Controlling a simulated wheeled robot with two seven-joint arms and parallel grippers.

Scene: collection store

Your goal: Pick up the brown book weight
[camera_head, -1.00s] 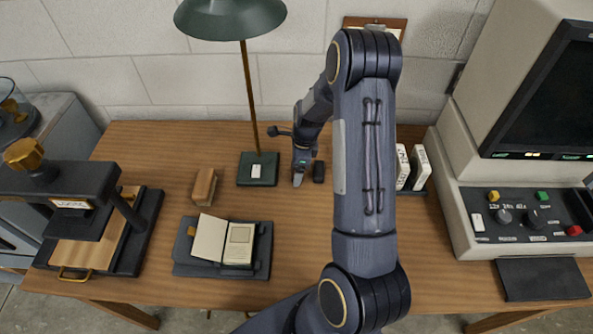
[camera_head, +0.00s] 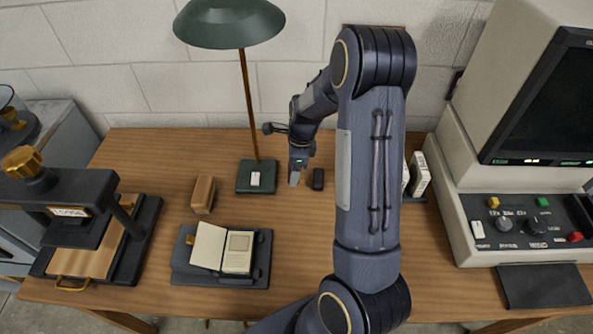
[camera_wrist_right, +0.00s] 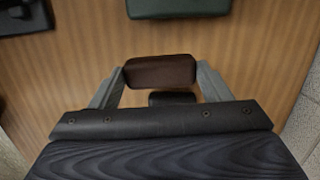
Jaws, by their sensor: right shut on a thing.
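The brown book weight (camera_wrist_right: 160,72) is a dark brown block with rounded edges, seen in the right wrist view. My right gripper (camera_wrist_right: 160,78) is shut on it, one finger at each end. In the head view, my right gripper (camera_head: 295,178) is low over the back of the table, just right of the lamp base; its finger and wrist hide the weight there. Whether the weight touches the table is not clear. A similar black block (camera_head: 318,179) lies close to its right and shows partly in the wrist view (camera_wrist_right: 172,98). My left gripper is not in view.
The green lamp's base (camera_head: 256,177) stands close left of the gripper. A tan-brown block (camera_head: 203,194) and an open book on a dark cushion (camera_head: 190,272) are further left. White boxed items (camera_head: 419,174) and a console are right.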

